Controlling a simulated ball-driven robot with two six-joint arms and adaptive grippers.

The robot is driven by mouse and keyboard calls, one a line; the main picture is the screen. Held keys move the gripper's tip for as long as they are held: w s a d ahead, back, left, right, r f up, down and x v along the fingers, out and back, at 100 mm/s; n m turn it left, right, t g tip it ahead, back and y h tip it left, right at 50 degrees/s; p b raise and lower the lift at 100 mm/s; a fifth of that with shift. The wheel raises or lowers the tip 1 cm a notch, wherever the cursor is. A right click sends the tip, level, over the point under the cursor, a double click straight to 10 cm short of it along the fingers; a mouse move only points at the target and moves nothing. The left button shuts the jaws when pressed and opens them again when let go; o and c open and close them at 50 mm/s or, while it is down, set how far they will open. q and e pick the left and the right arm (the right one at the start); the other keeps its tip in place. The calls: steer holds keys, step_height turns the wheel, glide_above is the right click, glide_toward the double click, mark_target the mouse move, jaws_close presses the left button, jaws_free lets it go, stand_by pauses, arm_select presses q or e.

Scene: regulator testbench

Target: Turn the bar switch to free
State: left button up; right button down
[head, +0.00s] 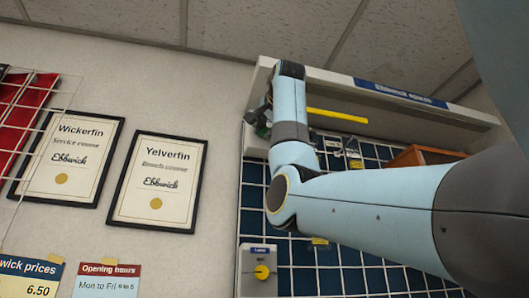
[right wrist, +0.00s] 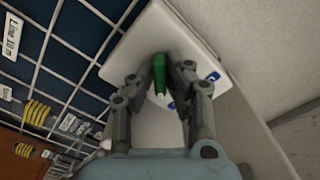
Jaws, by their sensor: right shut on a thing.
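The bar switch shows in the right wrist view as a green bar (right wrist: 159,68) on a pale plate (right wrist: 130,55). Blue marks (right wrist: 212,76) lie on the plate beside it, partly hidden by a finger and too small to read. My right gripper (right wrist: 162,78) has its fingers on both sides of the green bar and is shut on it. In the head view my right gripper (head: 264,118) is at the left side of the shelf unit, mostly hidden by its own wrist. The switch's setting cannot be read there. My left gripper is not in view.
A yellow bar (head: 337,115) and an orange-brown box (head: 425,155) are to the right of my wrist. Framed certificates (head: 158,182) hang on the left wall.

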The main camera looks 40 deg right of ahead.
stand_by(0.4)
steer(key=c, duration=1.3)
jaws_free()
steer(key=shift+c, duration=0.2)
steer(key=v, duration=1.2)
